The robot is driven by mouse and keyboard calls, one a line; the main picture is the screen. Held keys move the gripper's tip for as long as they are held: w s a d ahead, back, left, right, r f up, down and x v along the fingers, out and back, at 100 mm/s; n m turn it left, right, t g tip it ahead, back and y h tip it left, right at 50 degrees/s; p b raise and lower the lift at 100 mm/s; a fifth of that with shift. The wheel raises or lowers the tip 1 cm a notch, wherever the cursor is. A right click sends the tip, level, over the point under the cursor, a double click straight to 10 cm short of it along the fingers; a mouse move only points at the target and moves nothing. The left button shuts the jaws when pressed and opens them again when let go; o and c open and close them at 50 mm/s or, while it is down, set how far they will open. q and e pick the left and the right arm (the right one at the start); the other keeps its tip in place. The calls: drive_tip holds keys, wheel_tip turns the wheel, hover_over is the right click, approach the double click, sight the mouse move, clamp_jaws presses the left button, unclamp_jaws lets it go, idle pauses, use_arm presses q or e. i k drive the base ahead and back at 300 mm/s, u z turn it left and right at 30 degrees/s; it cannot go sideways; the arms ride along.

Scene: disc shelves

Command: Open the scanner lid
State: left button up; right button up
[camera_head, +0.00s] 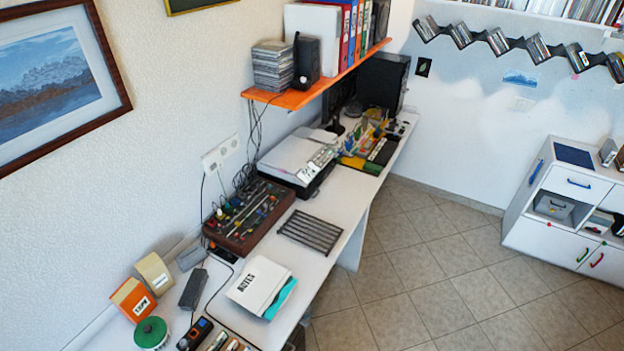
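The scanner (290,157) stands on the white desk, about midway along it and under the orange shelf. It has a pale flat lid over a dark body. The lid looks shut, lying flat. A small light-coloured patterned item (321,157) lies at its right side; I cannot tell what it is. Neither of my grippers shows in the head view.
The white desk (345,205) runs along the left wall. A brown box with knobs and cables (248,215) and a dark rack (310,232) lie nearer than the scanner. The orange shelf (300,97) overhangs behind it. The tiled floor (430,270) to the right is clear.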

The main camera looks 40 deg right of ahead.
sight(292, 154)
drive_tip(key=z, duration=0.05)
drive_tip(key=k, duration=0.75)
drive_tip(key=z, duration=2.2)
drive_tip(key=i, duration=2.85)
drive_tip(key=u, duration=2.35)
